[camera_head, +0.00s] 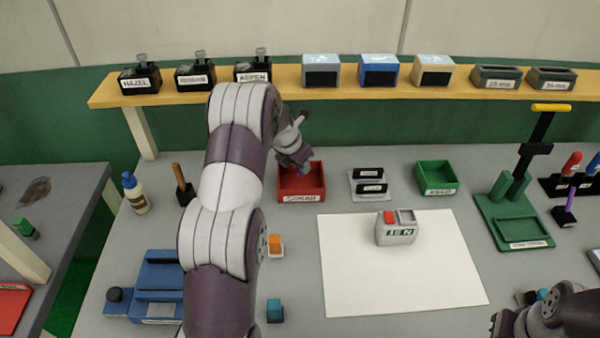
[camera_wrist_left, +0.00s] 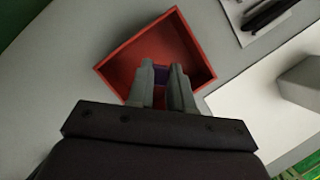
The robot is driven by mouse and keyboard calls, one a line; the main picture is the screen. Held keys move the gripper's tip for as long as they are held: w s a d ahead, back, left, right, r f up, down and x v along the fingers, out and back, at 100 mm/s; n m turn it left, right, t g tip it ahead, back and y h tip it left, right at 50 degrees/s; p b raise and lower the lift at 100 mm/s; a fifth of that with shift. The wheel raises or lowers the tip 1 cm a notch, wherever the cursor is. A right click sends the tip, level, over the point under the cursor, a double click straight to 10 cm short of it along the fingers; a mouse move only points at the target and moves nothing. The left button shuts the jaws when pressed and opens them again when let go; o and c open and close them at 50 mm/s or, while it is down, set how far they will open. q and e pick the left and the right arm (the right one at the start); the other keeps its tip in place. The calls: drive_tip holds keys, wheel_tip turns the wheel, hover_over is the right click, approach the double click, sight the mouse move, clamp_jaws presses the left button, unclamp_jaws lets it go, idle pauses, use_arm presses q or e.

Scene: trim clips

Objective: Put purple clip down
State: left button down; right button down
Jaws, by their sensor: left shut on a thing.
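The purple clip (camera_wrist_left: 160,73) shows in the left wrist view as a small purple patch between my left gripper's fingers (camera_wrist_left: 161,84). The fingers are shut on it, and they hide most of it. The clip and fingertips are over the red bin (camera_wrist_left: 122,62), inside its outline in that view. In the head view my left gripper (camera_head: 298,162) points down at the same red bin (camera_head: 301,196), whose label seems to read SCRAP. How far the clip is from the bin floor I cannot tell. My right gripper (camera_head: 507,322) is partly visible at the bottom right edge.
A black-slotted holder (camera_head: 355,200) and a green bin (camera_head: 436,177) stand right of the red bin. A white sheet (camera_head: 370,280) carries a grey device (camera_head: 396,232). An orange-topped block (camera_head: 275,244) and a wood-handled tool (camera_head: 182,187) stand near the left arm.

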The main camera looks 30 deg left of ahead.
sight(298, 172)
use_arm(q)
drive_tip(key=shift+f, duration=2.35)
drive_tip(key=shift+f, duration=0.1)
drive_tip(key=c, duration=1)
unclamp_jaws()
drive_tip(key=shift+r, duration=0.35)
drive_tip(key=d+v, duration=0.1)
drive_tip(key=v, duration=1.1)
drive_tip(key=s+d+m+g, duration=0.1)
drive_tip(key=s+d+m, duration=0.4)
drive_tip(key=m, duration=0.6)
drive_tip(key=s+d+f+m+g, duration=0.1)
drive_tip(key=s+d+m, duration=0.5)
drive_tip(key=s+m, duration=0.4)
drive_tip(key=s+d+m+y, duration=0.1)
drive_tip(key=s+d+m, duration=0.5)
drive_tip(key=m, duration=0.6)
drive_tip(key=shift+s+f+m+g+b, duration=0.1)
drive_tip(key=shift+s+m+g+b, duration=0.1)
drive_tip(key=shift+s, duration=0.4)
drive_tip(key=shift+s+f+m+g+b, duration=0.15)
drive_tip(key=shift+s+m+g, duration=0.05)
drive_tip(key=shift+s, duration=0.4)
